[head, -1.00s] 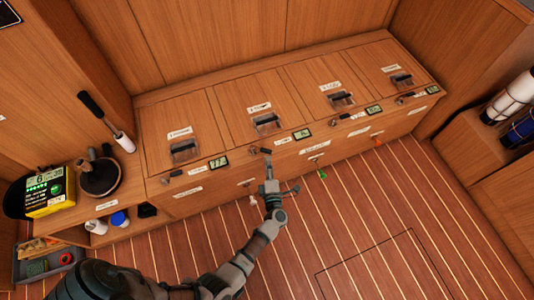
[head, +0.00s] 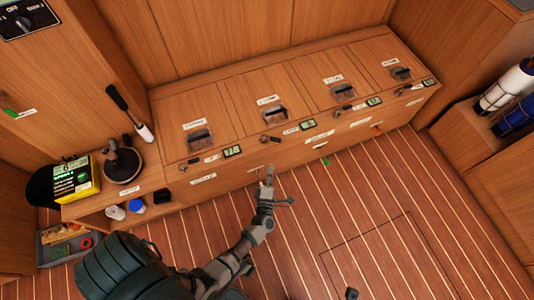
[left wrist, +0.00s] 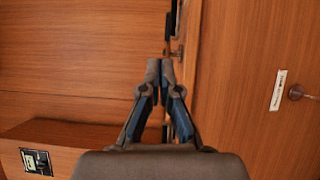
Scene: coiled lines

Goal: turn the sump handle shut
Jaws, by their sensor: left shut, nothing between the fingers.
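Several small metal lever handles sit along the bench's front edge, one by each little green display. One handle (head: 272,139) is just above my left gripper (head: 269,170) in the head view. The labels are too small to read, so I cannot tell which handle is the sump one. My left gripper is shut and empty, low in front of the bench's front face and apart from that handle. In the left wrist view, the closed fingertips (left wrist: 160,67) show below a small metal fitting (left wrist: 176,51) at the panel edge.
The bench (head: 232,106) has several lids with clear-covered switches. A green tag (head: 325,160) and an orange one (head: 377,128) are on its front. A yellow device (head: 74,180) and a dark round-based thing (head: 122,166) stand at left. The striped floor (head: 300,225) is open.

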